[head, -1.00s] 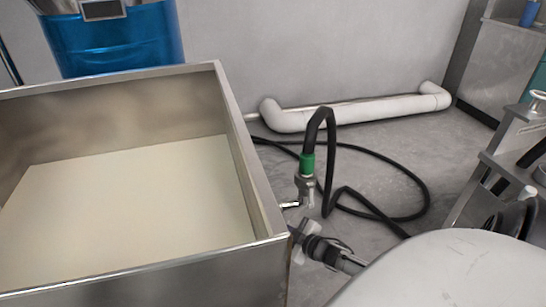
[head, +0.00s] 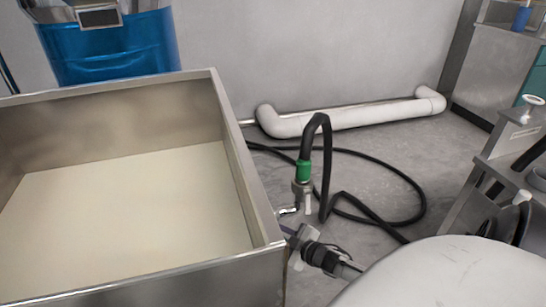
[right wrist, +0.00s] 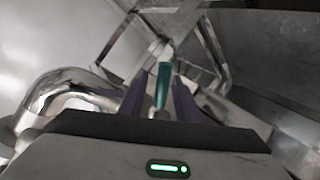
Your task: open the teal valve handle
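The teal valve handle (right wrist: 164,84) shows in the right wrist view as a narrow upright bar, between the two dark purple fingers of my right gripper (right wrist: 160,98). The fingers are apart, one on each side of the handle, and the right finger looks very close to it. I cannot tell whether they touch. In the head view my right gripper (head: 290,231) is beside the right wall of the metal tub, seen from above. The handle cannot be made out there. My left gripper is not in view.
The open metal tub (head: 233,150) fills the left side. A black hose with a green fitting (head: 303,172) rises just beyond my right gripper. A white pipe (head: 350,116) runs along the back wall. A chrome pipe bend (right wrist: 62,90) is left of the handle.

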